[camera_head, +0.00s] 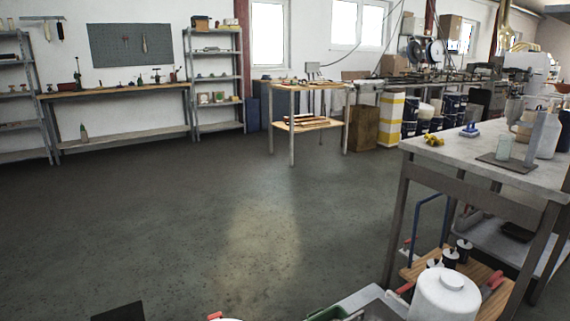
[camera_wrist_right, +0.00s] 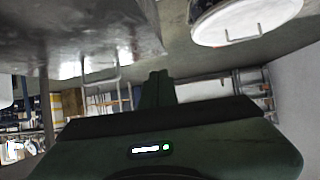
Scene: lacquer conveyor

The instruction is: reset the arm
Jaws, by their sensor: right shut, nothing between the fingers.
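My right gripper (camera_wrist_right: 157,80) shows in the right wrist view, with its dark body across the bottom and its narrow fingers shut together. Nothing is held between them. The right wrist view looks upside down, with the room's shelves low in the picture. My left gripper is not in view, and no gripper shows in the head view.
A metal-framed workbench (camera_head: 480,152) stands at the right with a jar (camera_head: 504,146) and a yellow item (camera_head: 434,139) on top. A white lidded container (camera_head: 444,296) is at the bottom right. Shelves (camera_head: 216,75) line the back wall. The floor (camera_head: 190,220) is clear.

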